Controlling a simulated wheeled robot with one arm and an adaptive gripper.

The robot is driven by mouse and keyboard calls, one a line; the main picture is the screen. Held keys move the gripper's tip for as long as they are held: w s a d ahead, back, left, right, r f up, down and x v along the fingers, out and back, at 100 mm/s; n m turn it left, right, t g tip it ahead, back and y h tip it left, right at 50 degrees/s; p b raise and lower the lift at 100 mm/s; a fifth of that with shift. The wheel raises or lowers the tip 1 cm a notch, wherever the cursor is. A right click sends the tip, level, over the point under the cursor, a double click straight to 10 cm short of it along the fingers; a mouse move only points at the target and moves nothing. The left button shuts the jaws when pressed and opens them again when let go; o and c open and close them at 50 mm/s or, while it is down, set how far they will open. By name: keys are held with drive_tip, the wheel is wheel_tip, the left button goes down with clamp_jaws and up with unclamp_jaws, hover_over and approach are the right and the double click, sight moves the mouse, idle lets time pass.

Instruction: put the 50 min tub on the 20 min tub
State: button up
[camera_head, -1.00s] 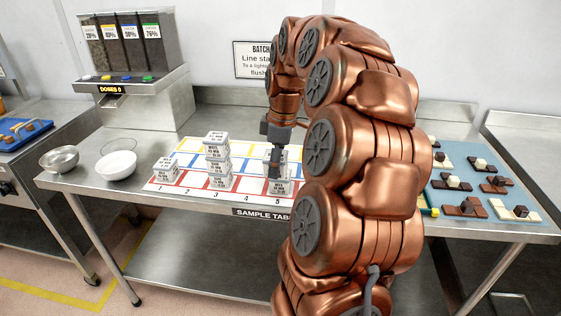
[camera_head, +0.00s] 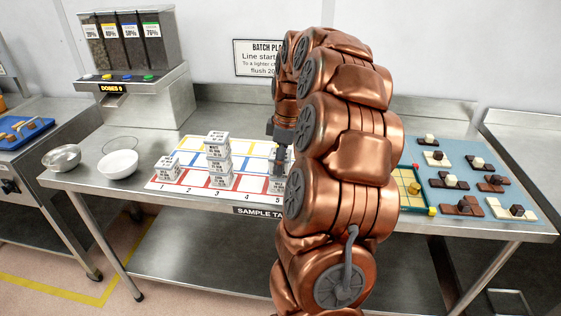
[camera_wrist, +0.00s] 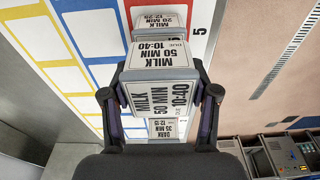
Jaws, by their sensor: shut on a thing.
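The 50 min tub (camera_wrist: 160,75), white with a grey rim and labelled milk 10:40, is between the fingers of my gripper (camera_wrist: 160,95) in the wrist view. The gripper is shut on it. The 20 min tub (camera_wrist: 160,18), labelled milk 12:25, shows just beyond it, near column 5, partly hidden. In the head view my gripper (camera_head: 279,170) is over column 5, with a white tub partly hidden by my arm; I cannot tell which tub that is.
In the head view a tub stack (camera_head: 218,160) stands left of my gripper, and a single tub (camera_head: 168,168) at column 1. White bowl (camera_head: 118,164) and dispenser (camera_head: 130,50) are further left; a blue mat (camera_head: 480,200) is right.

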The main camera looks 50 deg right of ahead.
drive_tip(key=shift+f, duration=0.5)
drive_tip(key=shift+f, duration=0.15)
drive_tip(key=o, duration=1.2)
drive_tip(key=shift+o, duration=0.2)
drive_tip(key=shift+s+d+r+b, duration=0.2)
drive_tip(key=shift+r+b, duration=0.2)
drive_tip(key=shift+r, duration=1.65)
drive_tip(key=shift+s+d+r+b, duration=0.1)
drive_tip(key=shift+s+r+b, duration=0.2)
drive_tip(key=shift+r, duration=1.7)
drive_tip(key=shift+s+d+r+b, duration=0.15)
drive_tip(key=shift+r+b, duration=0.3)
drive_tip(key=shift+r, duration=1.6)
